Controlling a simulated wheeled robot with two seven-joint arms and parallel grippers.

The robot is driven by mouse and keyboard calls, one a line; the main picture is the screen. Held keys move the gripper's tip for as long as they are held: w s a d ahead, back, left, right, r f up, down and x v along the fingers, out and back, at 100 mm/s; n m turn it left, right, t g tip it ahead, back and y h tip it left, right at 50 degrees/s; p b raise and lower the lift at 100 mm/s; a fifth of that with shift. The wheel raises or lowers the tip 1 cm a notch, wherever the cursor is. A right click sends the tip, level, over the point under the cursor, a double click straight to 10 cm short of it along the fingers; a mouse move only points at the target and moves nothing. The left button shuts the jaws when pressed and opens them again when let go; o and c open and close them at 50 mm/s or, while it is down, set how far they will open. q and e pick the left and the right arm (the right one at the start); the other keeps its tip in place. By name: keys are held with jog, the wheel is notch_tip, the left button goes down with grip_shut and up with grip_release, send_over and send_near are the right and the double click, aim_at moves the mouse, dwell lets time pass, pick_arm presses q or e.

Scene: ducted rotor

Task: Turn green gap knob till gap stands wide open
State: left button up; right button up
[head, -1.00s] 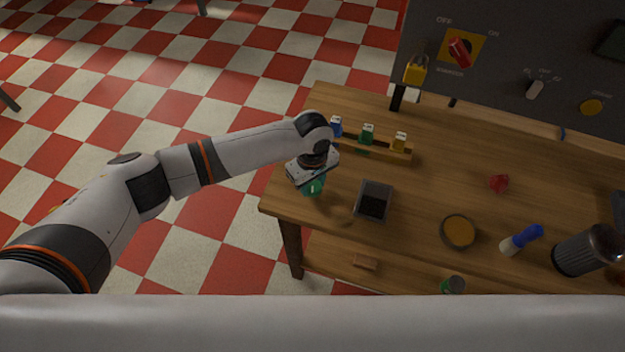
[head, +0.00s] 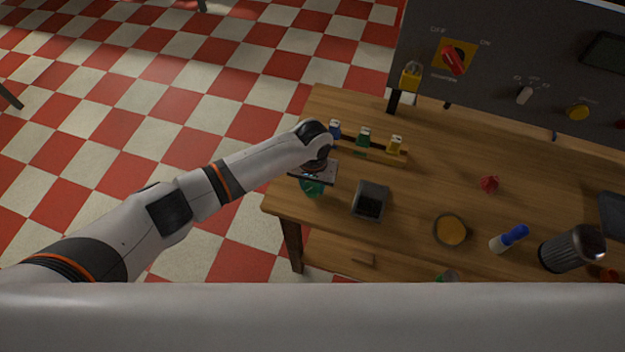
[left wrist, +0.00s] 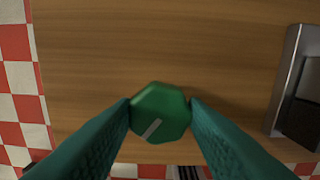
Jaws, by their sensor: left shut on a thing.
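The green gap knob (left wrist: 160,112) shows in the left wrist view as a faceted green cap with a white pointer line. The line runs towards the lower left of that picture. My left gripper (left wrist: 160,108) is shut on the knob, one teal finger against each side. In the head view my left gripper (head: 312,187) is at the left end of the wooden workbench (head: 420,185), beside a grey bin. The gripper body and fingers largely cover the knob there. The gap itself cannot be made out. My right gripper is not in view.
The grey bin (head: 370,190) stands just right of the gripper. A rack holds blue (head: 334,129), green (head: 363,137) and yellow (head: 395,144) tagged pieces behind it. An orange dish (head: 451,230), blue-and-white marker (head: 509,239) and dark cylinder (head: 570,250) lie further right.

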aim_at(313, 187)
pick_arm(q)
jog(key=m+p, duration=0.1)
jog(key=m, duration=0.3)
jog(key=shift+d+r+m, duration=0.1)
jog(key=shift+m, duration=0.2)
jog(key=m, duration=0.4)
jog(key=shift+m, duration=0.3)
jog(key=o, duration=1)
notch_tip(313, 187, up, 12)
jog(key=shift+b, duration=1.1)
